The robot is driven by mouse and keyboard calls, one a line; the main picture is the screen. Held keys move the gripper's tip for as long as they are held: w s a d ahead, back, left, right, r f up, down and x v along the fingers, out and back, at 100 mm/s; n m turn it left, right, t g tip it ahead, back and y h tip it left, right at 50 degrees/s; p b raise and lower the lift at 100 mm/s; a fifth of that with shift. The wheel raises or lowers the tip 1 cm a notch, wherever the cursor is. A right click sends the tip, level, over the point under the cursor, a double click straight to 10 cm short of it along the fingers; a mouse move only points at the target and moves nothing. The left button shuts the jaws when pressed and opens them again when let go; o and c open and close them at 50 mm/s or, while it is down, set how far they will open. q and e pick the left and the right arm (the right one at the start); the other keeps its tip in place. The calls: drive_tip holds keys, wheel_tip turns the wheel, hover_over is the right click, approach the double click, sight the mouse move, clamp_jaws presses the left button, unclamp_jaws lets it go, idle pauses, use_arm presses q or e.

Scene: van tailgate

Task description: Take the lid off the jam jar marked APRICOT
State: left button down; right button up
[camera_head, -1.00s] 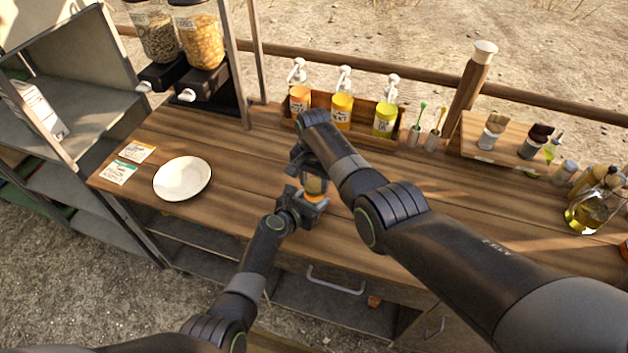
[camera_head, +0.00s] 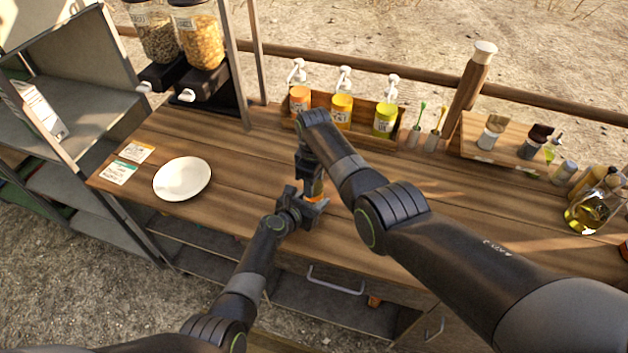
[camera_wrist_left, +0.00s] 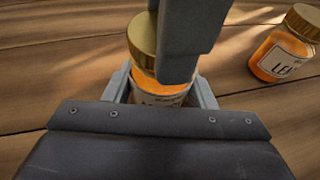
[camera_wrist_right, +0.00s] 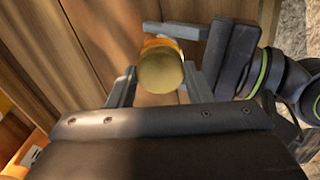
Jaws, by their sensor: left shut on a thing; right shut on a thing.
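An orange jam jar (camera_wrist_left: 150,90) with a gold lid (camera_wrist_left: 143,35) stands upright between the fingers of my left gripper (camera_head: 312,199). Its label is partly covered, and I cannot read the full word. My left gripper is shut on the jar body. My right gripper (camera_head: 311,172) comes down from above and is shut on the gold lid, which also shows between its fingers in the right wrist view (camera_wrist_right: 160,72). The lid appears to sit on the jar. A second orange jar (camera_wrist_left: 285,45), its label starting "LE", stands apart to the right in the left wrist view.
A white plate (camera_head: 182,179) and two cards lie at the counter's left. A wooden rack (camera_head: 362,119) with several pump bottles stands behind the grippers. An oil bottle (camera_head: 590,212) is at the far right. The counter between plate and grippers is clear.

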drive_tip(key=n, duration=0.4)
drive_tip(key=shift+w+r+n, duration=0.1)
drive_tip(key=shift+n, duration=0.3)
drive_tip(key=n, duration=1)
drive_tip(key=shift+r, duration=0.15)
drive_tip(key=shift+r, duration=0.9)
